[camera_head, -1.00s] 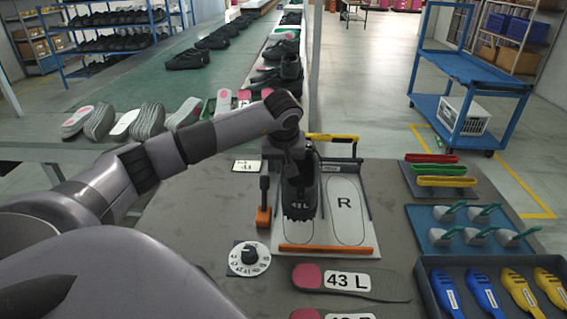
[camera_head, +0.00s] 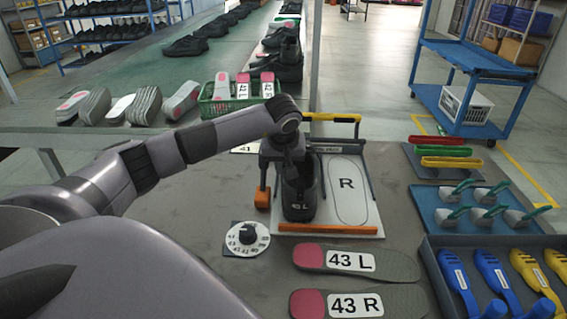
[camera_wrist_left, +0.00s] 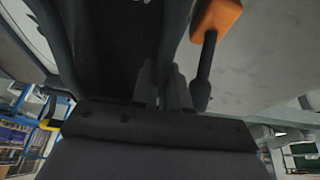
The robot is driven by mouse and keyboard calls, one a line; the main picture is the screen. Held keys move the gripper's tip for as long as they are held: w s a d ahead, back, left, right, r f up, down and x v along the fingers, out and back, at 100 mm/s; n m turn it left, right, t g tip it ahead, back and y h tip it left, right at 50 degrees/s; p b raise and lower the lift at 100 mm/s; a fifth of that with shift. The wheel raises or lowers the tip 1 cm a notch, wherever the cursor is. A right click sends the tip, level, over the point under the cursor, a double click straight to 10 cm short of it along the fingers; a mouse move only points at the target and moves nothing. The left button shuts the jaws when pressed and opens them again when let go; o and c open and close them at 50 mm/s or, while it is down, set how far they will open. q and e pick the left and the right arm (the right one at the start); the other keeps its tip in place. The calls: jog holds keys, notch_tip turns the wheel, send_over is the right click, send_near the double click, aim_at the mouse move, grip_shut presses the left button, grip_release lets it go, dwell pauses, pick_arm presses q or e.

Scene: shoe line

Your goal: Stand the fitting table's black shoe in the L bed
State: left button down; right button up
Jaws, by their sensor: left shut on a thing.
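The black shoe (camera_head: 299,199) is over the left half of the white two-place fitting board (camera_head: 372,222), beside the bed marked R (camera_head: 347,184). Its toe points towards me and it looks about level. It covers the L bed, and I cannot tell whether its sole touches it. My left gripper (camera_head: 284,165) comes from above and is shut on the shoe's far end. In the left wrist view the shoe (camera_wrist_left: 120,45) fills the upper middle, with the gripper fingers (camera_wrist_left: 165,88) against it. My right gripper is not in view.
An orange-ended lever (camera_head: 262,198) stands close left of the shoe. An orange bar (camera_head: 328,229) lines the board's front and a yellow handle (camera_head: 332,116) its back. A dial (camera_head: 247,238), insoles (camera_head: 356,262) and a tool tray (camera_head: 440,270) lie around. The table's left is bare.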

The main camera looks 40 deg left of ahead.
pick_arm(q)
jog(key=c, duration=1.1)
grip_release()
jog(key=shift+o, duration=0.2)
jog(key=shift+f, duration=0.1)
notch_tip(320, 180, up, 4)
jog(key=p, duration=0.3)
notch_tip(320, 180, up, 2)
jog(key=shift+r+p, duration=0.1)
jog(key=shift+p, duration=0.85)
notch_tip(320, 180, up, 4)
jog(key=p, duration=0.3)
